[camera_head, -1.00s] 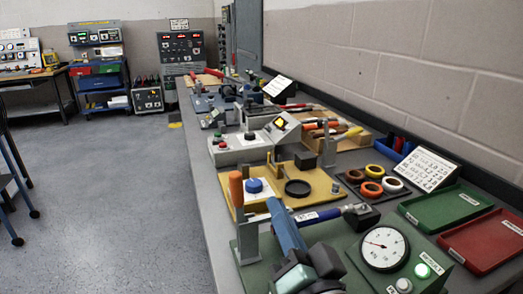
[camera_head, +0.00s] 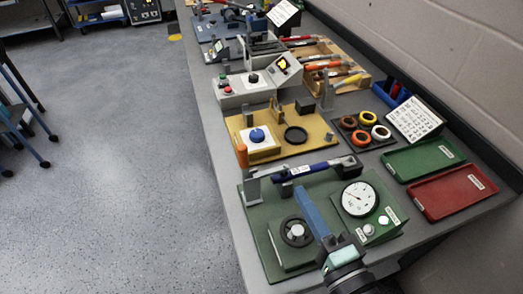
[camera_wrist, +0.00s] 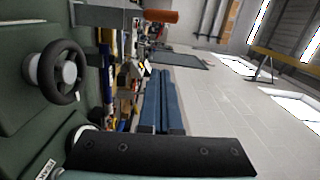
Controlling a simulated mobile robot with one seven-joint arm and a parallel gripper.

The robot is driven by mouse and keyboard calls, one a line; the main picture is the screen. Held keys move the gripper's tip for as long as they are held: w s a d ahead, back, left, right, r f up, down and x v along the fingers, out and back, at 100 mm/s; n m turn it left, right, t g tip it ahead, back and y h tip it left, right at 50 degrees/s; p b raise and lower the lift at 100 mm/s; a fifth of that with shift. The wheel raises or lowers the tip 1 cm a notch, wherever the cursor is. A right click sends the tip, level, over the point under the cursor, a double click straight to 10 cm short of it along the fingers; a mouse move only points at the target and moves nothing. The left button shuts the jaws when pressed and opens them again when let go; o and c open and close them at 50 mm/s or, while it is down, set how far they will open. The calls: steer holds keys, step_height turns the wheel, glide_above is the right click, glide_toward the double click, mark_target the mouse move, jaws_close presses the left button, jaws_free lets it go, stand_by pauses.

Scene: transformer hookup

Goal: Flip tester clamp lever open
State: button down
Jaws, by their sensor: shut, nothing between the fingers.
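The tester is a green base (camera_head: 268,262) with a round gauge (camera_head: 360,198) and a black handwheel (camera_head: 296,232). A grey post (camera_head: 252,186) stands at its far left corner, with an orange lever handle (camera_head: 242,156) upright at the post. The handle also shows at the top of the wrist view (camera_wrist: 161,16), beside the grey post. A dark blue tube (camera_head: 318,169) lies across the back of the tester. My gripper (camera_head: 303,191) has blue fingers, pressed together and empty. They are over the tester near the tube, apart from the orange handle. Whether they touch the tube is unclear.
Green (camera_head: 424,157) and red (camera_head: 453,191) trays lie right of the tester. Behind it are a yellow board (camera_head: 232,124), several coloured tape rolls (camera_head: 381,132) and a grey control box (camera_head: 238,94). Open floor (camera_head: 130,190) lies to the left.

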mark_target(243, 160)
steer(key=shift+w, duration=0.1)
steer(key=w+a+p, duration=0.4)
steer(key=w+a, duration=0.3)
steer(key=w, duration=0.1)
steer(key=shift+w+a+f, duration=0.15)
steer(key=shift+w+a, duration=0.15)
steer(key=shift+w, duration=0.05)
steer(key=shift+s+a+n+b, duration=0.2)
steer(key=shift+a+n+b, duration=0.45)
steer(key=shift+n, duration=0.25)
stand_by(0.4)
steer(key=shift+s+a+n+b, duration=0.25)
steer(key=shift+a+n+b, duration=0.45)
steer(key=shift+n+b, duration=0.25)
steer(key=s+a+f+n+b, duration=0.2)
steer(key=a+n+b, duration=0.4)
steer(key=n, duration=0.5)
steer(key=shift+f+h+b, duration=0.4)
steer(key=shift+f+b, duration=0.35)
steer(key=shift+b, duration=0.35)
